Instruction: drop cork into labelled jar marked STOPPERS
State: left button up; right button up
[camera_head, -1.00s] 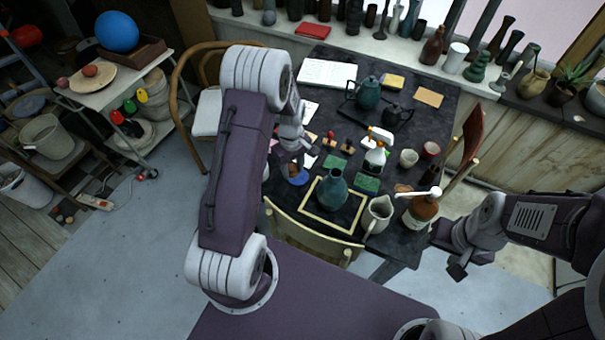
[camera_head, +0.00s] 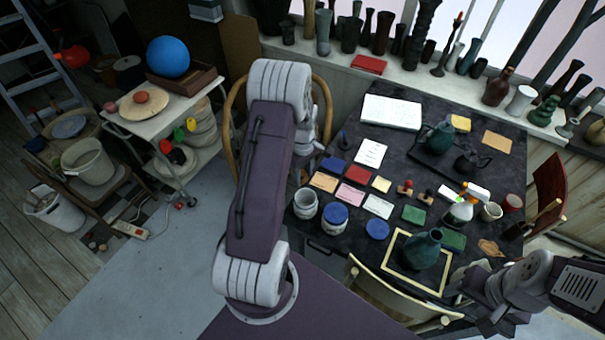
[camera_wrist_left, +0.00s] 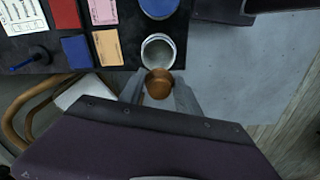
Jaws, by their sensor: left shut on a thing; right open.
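A brown cork (camera_wrist_left: 158,84) is held between the fingertips of my left gripper (camera_wrist_left: 158,92), which is shut on it. In the left wrist view, an open whitish jar (camera_wrist_left: 158,50) stands just beyond the cork, at the table's edge. In the head view this open jar (camera_head: 306,205) stands at the table's near left, beside a blue-lidded jar (camera_head: 334,219). No jar label is readable. My left arm hides the cork and most of the left gripper there. My right gripper (camera_head: 492,322) is open at the lower right, apart from the jars.
Coloured cards (camera_head: 351,195) lie behind the jars. A blue disc (camera_head: 377,229) lies to their right. A teal vase (camera_head: 422,249) stands within a yellow frame (camera_head: 388,262). A wooden chair (camera_head: 236,105) stands at the table's left, near my left arm.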

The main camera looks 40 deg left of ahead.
aim_at(302, 173)
pick_arm(q)
jog(key=f+b, duration=0.2)
jog(key=f, duration=0.1)
jog(key=f+b, duration=0.2)
jog(key=shift+a+f, duration=0.2)
jog(key=shift+a, duration=0.1)
jog(key=shift+d+f, duration=0.15)
jog(key=o, duration=1.4)
notch_tip(302, 173, up, 9)
jog(key=shift+b, duration=0.55)
